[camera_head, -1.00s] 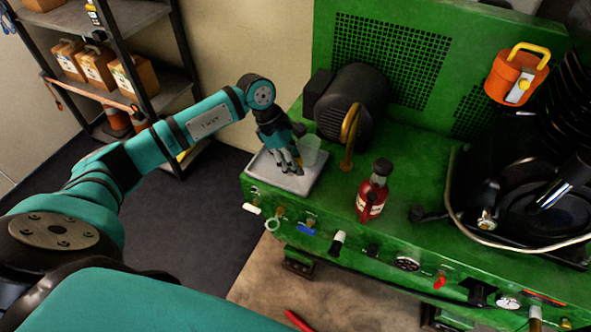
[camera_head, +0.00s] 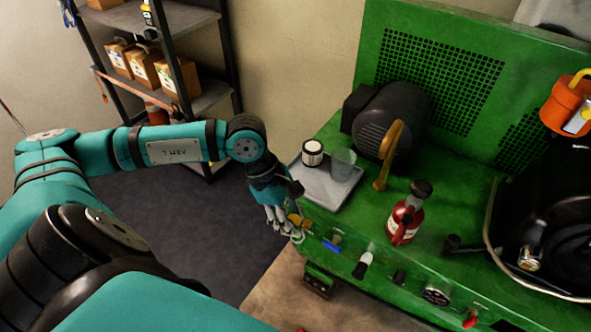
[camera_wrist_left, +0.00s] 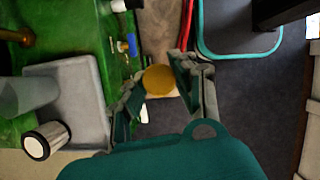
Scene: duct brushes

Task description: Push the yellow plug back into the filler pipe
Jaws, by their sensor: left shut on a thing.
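My left gripper (camera_head: 283,220) is just off the front left corner of the green machine, clear of the tray. It is shut on the yellow plug (camera_head: 295,219), which is mostly hidden by the fingers in the head view. In the left wrist view the plug (camera_wrist_left: 159,80) shows as a round yellow disc between the two fingers (camera_wrist_left: 160,85). A bent brass pipe (camera_head: 388,155), which looks like the filler pipe, rises from the machine top beside the dark motor, to the right of the gripper and apart from it. Its opening is not clear. My right gripper is not in view.
A red bottle (camera_head: 406,215) stands right of the brass pipe. Knobs and valves line the front edge (camera_head: 400,277).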

